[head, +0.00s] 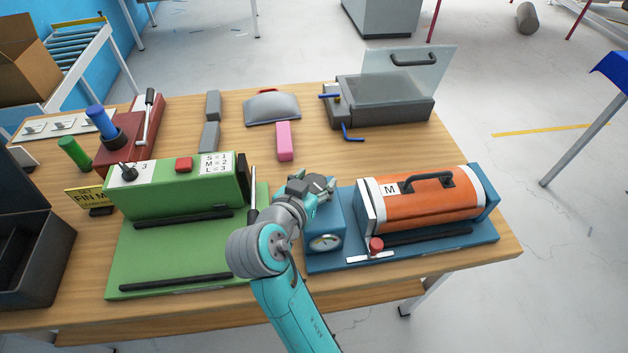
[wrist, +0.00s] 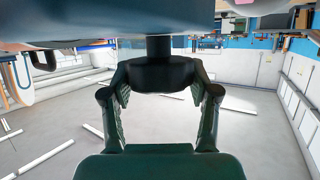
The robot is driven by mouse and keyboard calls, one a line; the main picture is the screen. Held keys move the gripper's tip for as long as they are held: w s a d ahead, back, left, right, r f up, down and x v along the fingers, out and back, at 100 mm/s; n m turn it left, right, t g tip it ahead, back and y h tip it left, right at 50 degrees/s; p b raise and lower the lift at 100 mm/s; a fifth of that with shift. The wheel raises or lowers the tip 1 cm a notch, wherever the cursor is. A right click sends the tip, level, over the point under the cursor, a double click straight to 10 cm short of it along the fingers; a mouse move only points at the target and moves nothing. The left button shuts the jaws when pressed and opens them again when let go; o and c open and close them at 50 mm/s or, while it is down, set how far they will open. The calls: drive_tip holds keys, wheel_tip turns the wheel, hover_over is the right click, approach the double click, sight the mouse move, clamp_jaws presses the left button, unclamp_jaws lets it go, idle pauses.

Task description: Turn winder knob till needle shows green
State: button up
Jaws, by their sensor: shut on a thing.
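The blue winder (head: 428,240) stands at the right front of the table, holding an orange roll (head: 425,208) marked M. A small round gauge (head: 325,242) is on the front of its blue housing (head: 323,220). The gauge is too small to tell which colour its needle points at. My gripper (head: 318,187) is at the top of this housing in the head view. In the wrist view my gripper (wrist: 160,92) is shut on the black knob (wrist: 160,76), one finger on each side. The knob sits on a short dark shaft from the housing. The knob is hidden in the head view.
A green machine (head: 180,250) with a red button stands close left of my arm. A red button (head: 376,245) is on the winder's front. A pink block (head: 284,141), grey blocks and a clear-lidded grey box (head: 385,100) lie behind.

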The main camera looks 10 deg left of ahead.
drive_tip(key=shift+f, duration=0.1)
idle(0.3)
drive_tip(key=o, duration=1.2)
drive_tip(key=shift+s, duration=0.1)
drive_tip(key=v, duration=1.1)
drive_tip(key=shift+s+a+r, duration=0.25)
drive_tip(key=shift+a, duration=0.05)
